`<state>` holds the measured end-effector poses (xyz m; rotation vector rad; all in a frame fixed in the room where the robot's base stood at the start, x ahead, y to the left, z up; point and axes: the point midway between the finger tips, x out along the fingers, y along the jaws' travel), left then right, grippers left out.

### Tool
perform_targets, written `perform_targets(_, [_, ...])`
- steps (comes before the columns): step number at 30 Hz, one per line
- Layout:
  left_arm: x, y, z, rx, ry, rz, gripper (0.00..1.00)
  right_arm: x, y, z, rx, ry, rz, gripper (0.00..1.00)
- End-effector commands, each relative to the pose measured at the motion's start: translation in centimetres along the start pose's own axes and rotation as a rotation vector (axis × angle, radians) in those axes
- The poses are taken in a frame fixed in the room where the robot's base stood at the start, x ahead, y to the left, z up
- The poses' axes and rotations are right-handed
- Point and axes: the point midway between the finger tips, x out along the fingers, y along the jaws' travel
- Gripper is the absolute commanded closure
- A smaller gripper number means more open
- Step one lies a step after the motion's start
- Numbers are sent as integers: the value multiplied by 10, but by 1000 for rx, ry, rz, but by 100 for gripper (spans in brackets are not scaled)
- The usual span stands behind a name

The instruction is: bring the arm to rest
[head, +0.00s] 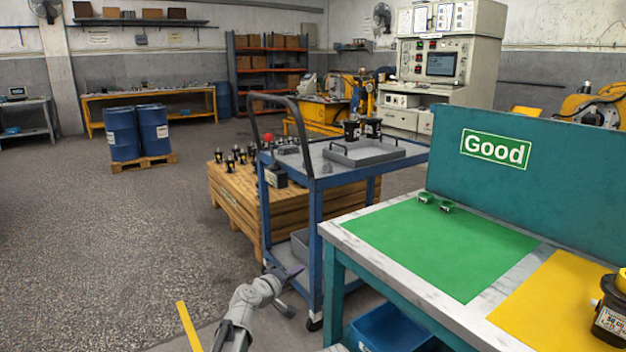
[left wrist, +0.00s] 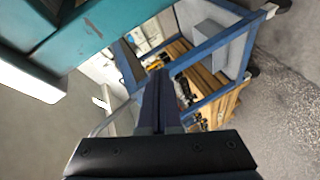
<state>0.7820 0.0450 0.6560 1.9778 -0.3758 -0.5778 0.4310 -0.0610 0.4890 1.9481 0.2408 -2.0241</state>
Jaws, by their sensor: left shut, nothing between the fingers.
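My left arm comes in at the bottom of the head view, left of the workbench. My left gripper (head: 284,277) is in front of the blue cart's lower part, and no object shows in it. In the left wrist view its fingers (left wrist: 158,90) are together, with nothing between them. The workbench (head: 395,278) stands to its right, with a green mat (head: 440,243) and a yellow mat (head: 556,305). My right gripper is not in view.
The blue cart (head: 318,183) stands behind the left gripper, with a grey tray (head: 364,153) on top. A wooden crate (head: 235,205) with several motors is beyond it. A blue bin (head: 390,328) is under the bench. The floor on the left is open.

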Motion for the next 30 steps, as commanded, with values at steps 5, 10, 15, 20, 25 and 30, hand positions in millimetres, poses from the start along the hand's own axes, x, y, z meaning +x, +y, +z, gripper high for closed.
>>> perform_targets(5, [-47, -48, 66, 226, -244, -188, 100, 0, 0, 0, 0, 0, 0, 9])
perform_targets(10, [-122, -120, 114, 423, -514, -476, 100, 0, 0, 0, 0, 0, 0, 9])
perform_targets(15, [-189, -166, 130, 516, -683, -718, 100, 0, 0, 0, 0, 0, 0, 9])
perform_targets(20, [-247, -194, 133, 556, -794, -912, 100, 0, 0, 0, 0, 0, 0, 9])
perform_targets(25, [-273, -174, 126, 578, -849, -993, 100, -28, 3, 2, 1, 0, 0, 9])
perform_targets(30, [-279, -138, 123, 601, -870, -989, 100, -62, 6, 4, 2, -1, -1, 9])
